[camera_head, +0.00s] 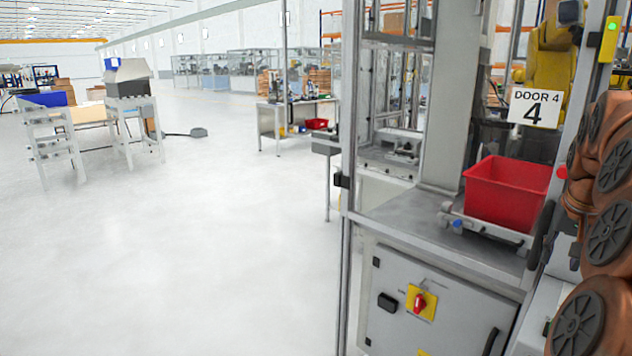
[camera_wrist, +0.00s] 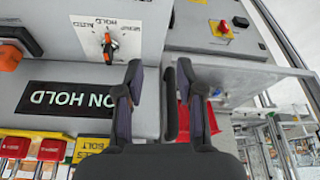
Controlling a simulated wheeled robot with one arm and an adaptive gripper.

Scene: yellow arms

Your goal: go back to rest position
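My gripper (camera_wrist: 160,75) shows in the wrist view with its two dark fingers apart. Nothing is held between the fingertips. A dark upright bar (camera_wrist: 171,103) shows in the gap, close to the right finger; I cannot tell its distance. Behind the fingers are grey panels. One carries a rotary selector (camera_wrist: 108,42) and a black ON HOLD sign (camera_wrist: 68,99). Brown-orange arm links (camera_head: 604,215) of mine fill the right edge of the head view.
A machine cell with a red bin (camera_head: 507,191) on its ledge, a DOOR 4 sign (camera_head: 535,107) and a red-yellow switch (camera_head: 420,303) stands close by. Its frame post (camera_head: 349,180) is in front. Open floor (camera_head: 200,240) lies left.

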